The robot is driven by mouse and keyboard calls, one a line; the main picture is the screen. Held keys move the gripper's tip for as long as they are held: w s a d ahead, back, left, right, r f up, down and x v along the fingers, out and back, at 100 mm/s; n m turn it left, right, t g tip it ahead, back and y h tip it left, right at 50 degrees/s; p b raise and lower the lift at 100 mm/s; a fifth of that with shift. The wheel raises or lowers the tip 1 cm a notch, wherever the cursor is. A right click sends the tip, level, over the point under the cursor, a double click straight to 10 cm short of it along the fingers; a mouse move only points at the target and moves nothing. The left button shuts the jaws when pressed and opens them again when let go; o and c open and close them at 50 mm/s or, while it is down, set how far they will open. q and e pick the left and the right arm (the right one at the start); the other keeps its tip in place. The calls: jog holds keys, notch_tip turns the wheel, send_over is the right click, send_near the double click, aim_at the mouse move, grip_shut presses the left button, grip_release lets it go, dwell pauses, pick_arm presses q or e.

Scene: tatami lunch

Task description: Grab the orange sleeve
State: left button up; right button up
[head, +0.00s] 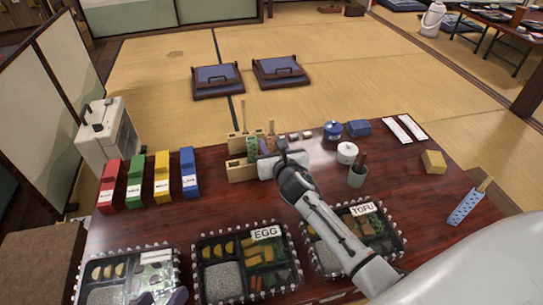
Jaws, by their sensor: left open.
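A wooden rack (240,172) stands near the middle of the table and holds upright sleeves, among them a green patterned one (252,147) and a purple one (263,147). A small orange-brown upright piece (271,129) shows behind them. I cannot tell whether it is the orange sleeve. My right gripper (282,160) is over the right part of the rack and hides it. Its fingers are not clear. My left gripper (163,298) is open at the bottom edge, over the left lunch box, far from the rack, and only partly in view.
Three lunch boxes line the front edge: left (166,280), egg (208,241) and tofu (399,246). Red, green, yellow and blue holders (190,175) stand at left. A green cup (357,178), white pot (347,153) and blue patterned sleeve (467,207) are at right.

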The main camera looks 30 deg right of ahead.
jog(key=shift+c, duration=0.4)
jog(key=c, duration=0.7)
jog(key=shift+r, duration=0.1)
